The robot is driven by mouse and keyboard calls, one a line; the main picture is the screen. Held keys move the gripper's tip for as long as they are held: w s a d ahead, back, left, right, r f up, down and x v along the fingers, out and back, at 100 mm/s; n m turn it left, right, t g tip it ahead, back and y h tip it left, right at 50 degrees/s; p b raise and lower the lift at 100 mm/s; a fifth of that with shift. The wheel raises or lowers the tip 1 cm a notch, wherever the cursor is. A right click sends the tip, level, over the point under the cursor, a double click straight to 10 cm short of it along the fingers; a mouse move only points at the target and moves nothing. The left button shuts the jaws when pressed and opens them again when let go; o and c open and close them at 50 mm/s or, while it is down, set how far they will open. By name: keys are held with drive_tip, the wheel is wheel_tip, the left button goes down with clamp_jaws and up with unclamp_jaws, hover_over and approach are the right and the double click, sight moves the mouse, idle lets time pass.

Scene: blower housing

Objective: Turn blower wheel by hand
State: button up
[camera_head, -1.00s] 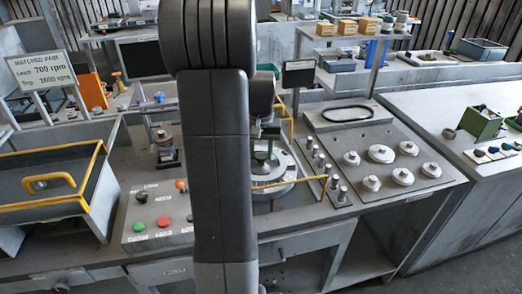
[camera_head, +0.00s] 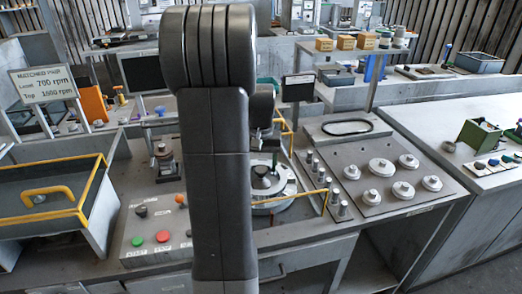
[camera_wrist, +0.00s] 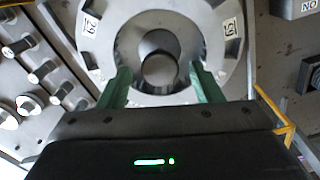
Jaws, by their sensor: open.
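The blower wheel housing (camera_wrist: 230,25) is a round grey metal ring with number labels, seen from above in the wrist view. In its dark central opening is a round grey hub or knob (camera_wrist: 158,70). My gripper (camera_wrist: 161,72) is open, with one green finger on each side of the hub and visible gaps between. I cannot tell how far above the hub the fingertips are. In the head view the round housing (camera_head: 288,187) sits on the bench, partly hidden behind my arm, with a dark knob at its middle.
Yellow rails (camera_head: 300,197) stand close around the housing. To its right are small upright pegs and a plate (camera_head: 383,205) with several pale discs. On the left are a control panel with red (camera_head: 164,236) and green (camera_head: 137,241) buttons and a yellow-rimmed tray (camera_head: 75,209).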

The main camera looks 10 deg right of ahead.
sight(261, 169)
wheel_tip(261, 169, up, 13)
drive_tip(key=shift+r, duration=0.15)
idle(0.4)
wheel_tip(261, 169, down, 14)
drive_tip(key=shift+r, duration=0.1)
idle(0.4)
